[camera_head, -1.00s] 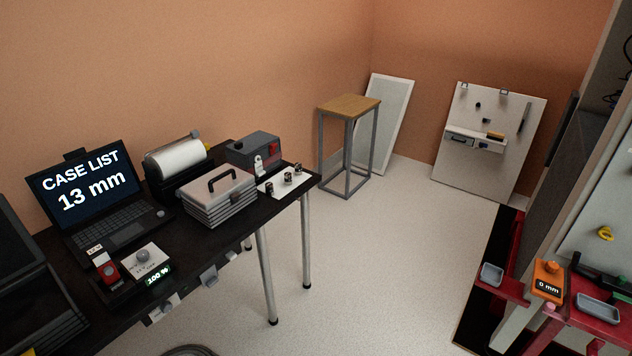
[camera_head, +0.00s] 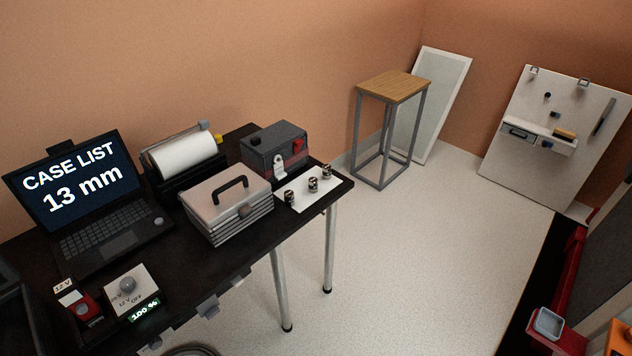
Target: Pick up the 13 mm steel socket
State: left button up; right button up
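Several small dark steel sockets stand on a white mat (camera_head: 300,205) at the right end of the black table. The nearest socket (camera_head: 289,197) is on the left of the row, another socket (camera_head: 312,185) is in the middle, and a third socket (camera_head: 326,171) is at the back right. Their size marks are too small to read, so I cannot tell which is 13 mm. A laptop (camera_head: 75,190) shows "CASE LIST 13 mm". Neither of my grippers shows in the view.
On the black table (camera_head: 215,270) are a grey toolbox (camera_head: 228,205) left of the mat, a dark box with a red part (camera_head: 273,150) behind it, a paper roll (camera_head: 183,153) and a 100 % control box (camera_head: 132,290). A wooden-topped stand (camera_head: 394,86) is beyond. Floor right of the table is clear.

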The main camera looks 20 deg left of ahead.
aim_at(288, 195)
jog(key=u, duration=0.55)
jog(key=i, duration=1.05)
jog(key=u, duration=0.9)
